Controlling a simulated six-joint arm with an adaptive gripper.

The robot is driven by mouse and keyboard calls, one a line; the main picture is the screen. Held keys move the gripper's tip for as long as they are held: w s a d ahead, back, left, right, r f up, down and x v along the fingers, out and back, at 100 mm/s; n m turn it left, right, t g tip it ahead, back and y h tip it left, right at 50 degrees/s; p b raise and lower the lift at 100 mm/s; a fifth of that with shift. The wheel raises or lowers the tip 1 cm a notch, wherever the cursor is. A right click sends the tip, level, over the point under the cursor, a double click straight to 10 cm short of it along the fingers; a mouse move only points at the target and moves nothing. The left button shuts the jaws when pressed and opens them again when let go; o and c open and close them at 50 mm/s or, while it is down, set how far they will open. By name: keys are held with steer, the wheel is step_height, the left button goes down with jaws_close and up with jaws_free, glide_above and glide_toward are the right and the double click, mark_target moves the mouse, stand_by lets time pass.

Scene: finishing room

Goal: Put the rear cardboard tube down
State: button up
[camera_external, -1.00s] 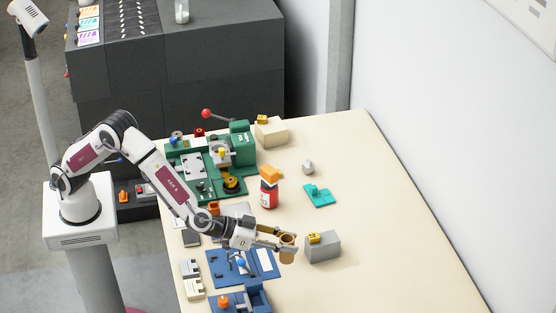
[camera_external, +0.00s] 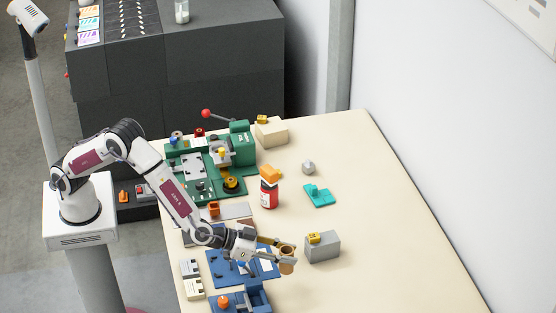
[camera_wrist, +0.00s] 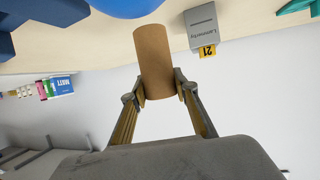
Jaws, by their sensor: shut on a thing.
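The cardboard tube (camera_wrist: 155,58) is a plain brown cylinder held between the two fingers of my gripper (camera_wrist: 160,88) in the wrist view. In the external view the tube (camera_external: 287,263) is at the tips of my gripper (camera_external: 284,255), beside the blue fixture and left of the grey block. My gripper is shut on the tube. The tube looks about upright in the external view. Whether its lower end touches the table cannot be told.
A grey block (camera_external: 323,247) with a yellow tag stands close right of the tube. Blue fixtures (camera_external: 228,268) lie to the left. A red bottle (camera_external: 268,194) and a teal part (camera_external: 319,194) stand farther back. The table's right front (camera_external: 390,270) is clear.

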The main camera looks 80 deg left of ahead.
mark_target(286, 266)
steer(key=shift+f, duration=0.65)
steer(key=shift+f, duration=1.85)
steer(key=shift+f, duration=0.2)
steer(key=shift+f, duration=0.2)
